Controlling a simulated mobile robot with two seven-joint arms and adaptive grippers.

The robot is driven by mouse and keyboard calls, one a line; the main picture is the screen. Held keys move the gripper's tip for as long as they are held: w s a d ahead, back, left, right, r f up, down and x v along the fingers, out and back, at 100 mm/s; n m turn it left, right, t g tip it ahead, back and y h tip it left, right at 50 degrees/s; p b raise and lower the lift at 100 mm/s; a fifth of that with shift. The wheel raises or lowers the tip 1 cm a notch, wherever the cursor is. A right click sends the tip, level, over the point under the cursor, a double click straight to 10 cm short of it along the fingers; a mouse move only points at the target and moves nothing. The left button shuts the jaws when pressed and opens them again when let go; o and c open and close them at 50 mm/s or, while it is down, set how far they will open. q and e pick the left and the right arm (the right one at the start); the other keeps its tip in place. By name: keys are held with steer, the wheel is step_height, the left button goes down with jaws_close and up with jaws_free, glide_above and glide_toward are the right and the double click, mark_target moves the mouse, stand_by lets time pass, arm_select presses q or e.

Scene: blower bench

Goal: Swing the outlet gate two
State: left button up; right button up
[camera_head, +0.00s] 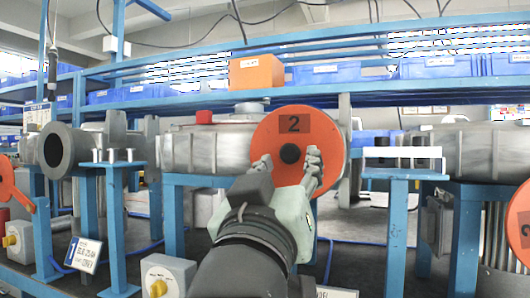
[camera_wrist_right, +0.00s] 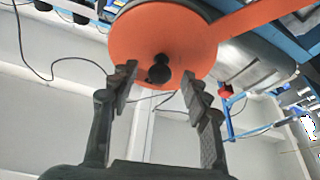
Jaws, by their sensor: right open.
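An orange round gate disc (camera_head: 335,140) with a dark plate marked 2 stands upright in the middle of the head view, at the end of a grey blower housing. It also fills the top of the right wrist view (camera_wrist_right: 185,30). A black knob (camera_head: 289,153) sticks out of it, seen in the wrist view too (camera_wrist_right: 159,70). My right gripper (camera_head: 288,165) is open in front of the disc. Its two fingers (camera_wrist_right: 160,85) stand on either side of the knob with gaps showing. My left gripper is not in view.
Another orange disc marked 2 (camera_head: 518,225) is cut off at the right edge. An orange lever (camera_head: 22,192) is at the left. A blue shelf (camera_head: 400,87) with blue bins and an orange box (camera_head: 257,72) runs above. Blue stands (camera_head: 398,230) flank the housing.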

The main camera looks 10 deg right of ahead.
steer(key=shift+x, duration=1.3)
jaws_close()
